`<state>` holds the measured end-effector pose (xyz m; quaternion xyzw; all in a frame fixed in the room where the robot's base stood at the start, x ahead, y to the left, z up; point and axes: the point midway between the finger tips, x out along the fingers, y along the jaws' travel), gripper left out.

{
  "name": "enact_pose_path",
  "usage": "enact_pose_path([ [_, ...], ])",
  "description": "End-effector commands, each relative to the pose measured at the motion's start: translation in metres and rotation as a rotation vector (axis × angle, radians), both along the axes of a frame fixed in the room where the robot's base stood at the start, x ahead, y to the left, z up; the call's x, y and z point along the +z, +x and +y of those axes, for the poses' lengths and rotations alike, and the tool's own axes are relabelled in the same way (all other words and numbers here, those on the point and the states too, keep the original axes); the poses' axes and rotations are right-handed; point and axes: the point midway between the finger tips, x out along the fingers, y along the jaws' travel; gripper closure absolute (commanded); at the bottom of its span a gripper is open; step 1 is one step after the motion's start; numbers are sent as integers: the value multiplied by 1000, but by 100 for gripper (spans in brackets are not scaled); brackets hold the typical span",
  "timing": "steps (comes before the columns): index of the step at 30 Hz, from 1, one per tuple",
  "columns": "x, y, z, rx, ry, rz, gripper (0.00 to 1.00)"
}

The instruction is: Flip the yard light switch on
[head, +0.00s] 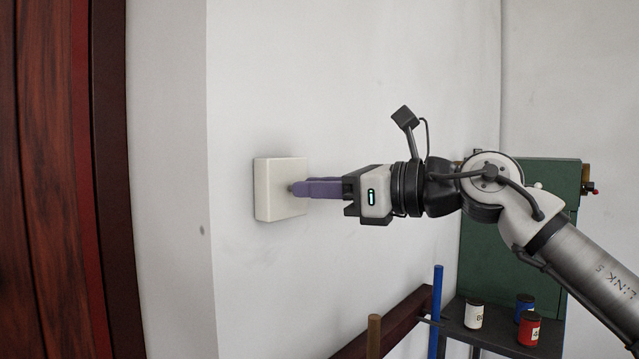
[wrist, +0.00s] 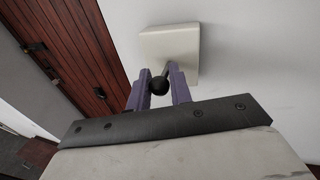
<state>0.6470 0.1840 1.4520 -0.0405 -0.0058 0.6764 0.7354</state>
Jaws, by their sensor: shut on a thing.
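The yard light switch is a pale, square box (head: 279,180) on the white wall, left of centre in the head view. It also shows at the top of the wrist view (wrist: 172,44). A short lever with a dark round knob (wrist: 159,86) sticks out from it. My gripper (head: 297,188) has purple fingers and reaches the switch from the right. In the wrist view the two fingers (wrist: 160,88) stand on either side of the knob and are shut on it. In the head view the fingers mostly hide the lever, so I cannot tell its tilt there.
A dark red wooden door (head: 45,180) stands at the far left, past the wall's corner. At lower right are a dark shelf (head: 500,340) with several small cans, a blue post (head: 437,300) and a green panel (head: 480,250). The wall around the switch is clear.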

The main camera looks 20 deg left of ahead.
Motion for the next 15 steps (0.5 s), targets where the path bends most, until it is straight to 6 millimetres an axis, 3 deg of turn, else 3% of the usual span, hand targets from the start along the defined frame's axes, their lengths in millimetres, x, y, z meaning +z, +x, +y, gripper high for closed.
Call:
enact_pose_path([
  [1, 9, -1, 1, 1, -37, 9, 100],
  [6, 19, 0, 4, 3, -178, 61, 100],
  [15, 19, 1, 6, 2, -334, 120, 100],
])
